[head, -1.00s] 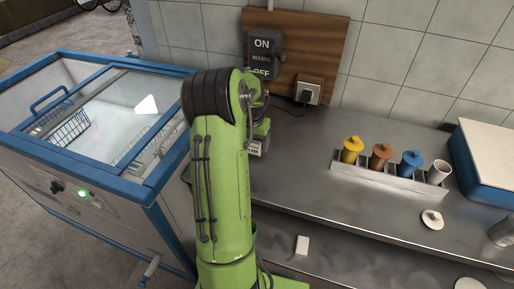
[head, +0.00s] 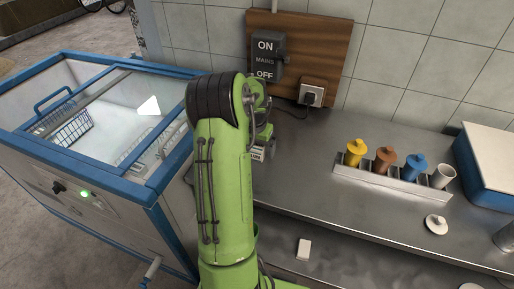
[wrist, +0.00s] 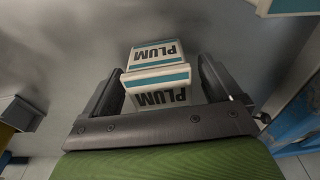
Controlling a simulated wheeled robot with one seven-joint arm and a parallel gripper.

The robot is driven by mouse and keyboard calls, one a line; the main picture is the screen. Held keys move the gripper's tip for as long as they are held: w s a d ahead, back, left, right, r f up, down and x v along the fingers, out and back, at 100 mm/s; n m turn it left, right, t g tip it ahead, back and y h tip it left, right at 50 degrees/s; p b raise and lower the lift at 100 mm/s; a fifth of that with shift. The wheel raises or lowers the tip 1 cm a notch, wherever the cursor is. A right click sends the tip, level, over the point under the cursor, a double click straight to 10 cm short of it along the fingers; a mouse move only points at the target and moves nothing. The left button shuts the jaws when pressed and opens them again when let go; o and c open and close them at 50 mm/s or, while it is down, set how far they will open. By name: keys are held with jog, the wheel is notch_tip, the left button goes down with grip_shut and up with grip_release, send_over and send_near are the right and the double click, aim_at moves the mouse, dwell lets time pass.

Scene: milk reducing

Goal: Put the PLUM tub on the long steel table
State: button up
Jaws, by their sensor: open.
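The PLUM tub (wrist: 155,80) is white with teal bands and dark PLUM lettering on two faces. In the wrist view it stands on a grey surface, between the fingers of my gripper (wrist: 160,68). The fingers are open, one on each side of it; I cannot tell whether either touches it. In the head view, a small lettered part of the tub (head: 257,155) shows beside my green arm, low over the left end of the long steel table (head: 310,155). My arm hides most of my gripper there.
A glass-topped blue-framed chest (head: 80,185) stands left of the table. A rack (head: 385,182) with yellow, brown and blue lidded pots and a white cup stands on the table, with a white lid (head: 436,224) nearby. A mains switch (head: 266,58) and plug are on the wall behind.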

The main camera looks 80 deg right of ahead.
aim_at(255, 148)
notch_tip(255, 148, up, 12)
jog(key=a+p, duration=0.2)
jog(key=p, duration=0.1)
jog(key=w+a+r+n+t, duration=0.2)
jog(key=w+a+r+n, duration=0.2)
jog(key=w+a, duration=0.5)
jog(key=w+a+r+n+t, duration=0.1)
jog(key=w+a+r+n, duration=0.3)
jog(key=w+a, duration=0.55)
jog(key=s+a+n+t, duration=0.1)
jog(key=s+a+n, duration=0.4)
jog(key=a, duration=0.7)
jog(key=s+a+n+t+y, duration=0.1)
jog(key=s+a+n, duration=0.4)
jog(key=a, duration=0.8)
jog(key=shift+s+n+t+y, duration=0.2)
jog(key=shift+n+t+y, duration=0.1)
jog(key=shift+n+t, duration=0.15)
